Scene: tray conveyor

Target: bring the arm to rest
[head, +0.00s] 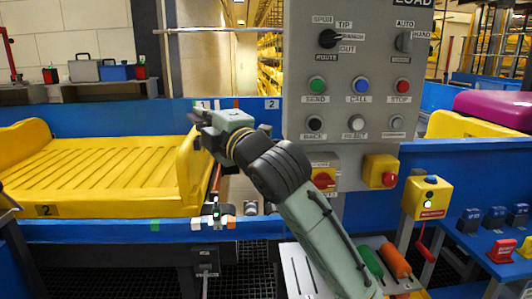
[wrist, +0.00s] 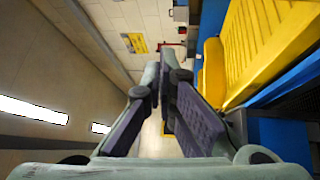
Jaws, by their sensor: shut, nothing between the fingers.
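My gripper (head: 198,122) is raised in front of the control panel's left side, near the right end wall of the yellow tray (head: 70,210). Its fingers point left in the head view. In the wrist view my gripper (wrist: 163,72) shows its two dark-padded fingers close together at the tips, with nothing held. The yellow tray (wrist: 265,60) is at the right of the wrist view, apart from the fingers.
The grey control panel (head: 300,90) with a switch, buttons and labels stands close beside my arm. Blue conveyor rails (head: 100,232) run below the tray. A yellow button box (head: 428,198) is at the right. A purple case (head: 495,108) sits in another yellow tray.

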